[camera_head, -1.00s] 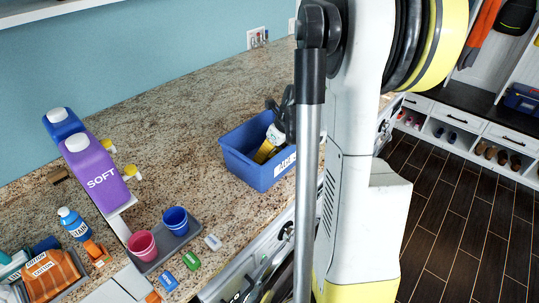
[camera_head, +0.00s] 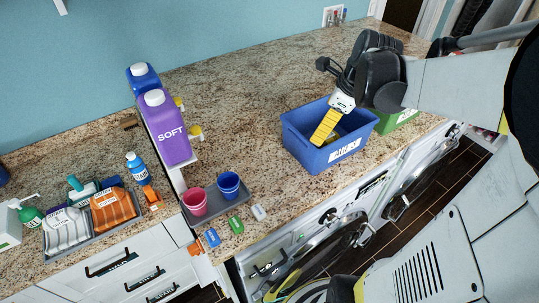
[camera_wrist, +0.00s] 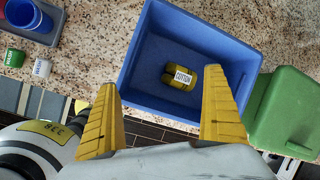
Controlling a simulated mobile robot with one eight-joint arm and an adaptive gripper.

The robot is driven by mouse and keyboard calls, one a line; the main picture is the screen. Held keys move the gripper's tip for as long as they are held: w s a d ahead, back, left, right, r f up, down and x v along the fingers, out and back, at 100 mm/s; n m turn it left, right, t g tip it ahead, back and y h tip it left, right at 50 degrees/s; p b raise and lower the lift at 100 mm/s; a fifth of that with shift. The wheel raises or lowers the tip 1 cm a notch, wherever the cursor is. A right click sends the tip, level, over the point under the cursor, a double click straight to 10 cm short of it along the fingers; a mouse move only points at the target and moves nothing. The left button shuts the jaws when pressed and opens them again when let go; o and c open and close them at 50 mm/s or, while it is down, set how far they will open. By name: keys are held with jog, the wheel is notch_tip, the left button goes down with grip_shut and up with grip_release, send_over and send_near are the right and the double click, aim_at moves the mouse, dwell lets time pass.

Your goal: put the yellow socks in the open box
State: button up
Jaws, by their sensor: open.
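The open blue box (camera_head: 300,151) stands on the granite counter with a white label on its front. The rolled yellow socks (camera_wrist: 181,77), with a white tag, lie on the floor of this box in the wrist view, clear of its walls. In the head view they are mostly hidden by my gripper and the box wall. My gripper (camera_wrist: 162,121) is open and empty, its yellow fingers apart at the near side of the box, with the socks beyond the gap between them. In the head view a yellow finger (camera_head: 326,127) shows over the box opening.
A green box (camera_head: 398,122) stands right beside the blue box. To the left are a purple SOFT jug (camera_head: 168,128), a blue jug (camera_head: 143,78), a tray with a pink cup (camera_head: 194,200) and a blue cup (camera_head: 229,185). The counter behind the box is clear.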

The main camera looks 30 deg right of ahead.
jog(key=s+a+n+t, duration=0.1)
jog(key=s+a+n, duration=0.3)
jog(key=a+n, duration=0.7)
jog(key=s+a+r+n+t, duration=0.1)
jog(key=s+a+n, duration=0.3)
jog(key=a+n, duration=0.8)
jog(key=n, duration=0.5)
jog(key=shift+r+t, duration=0.3)
jog(key=shift+d, duration=0.1)
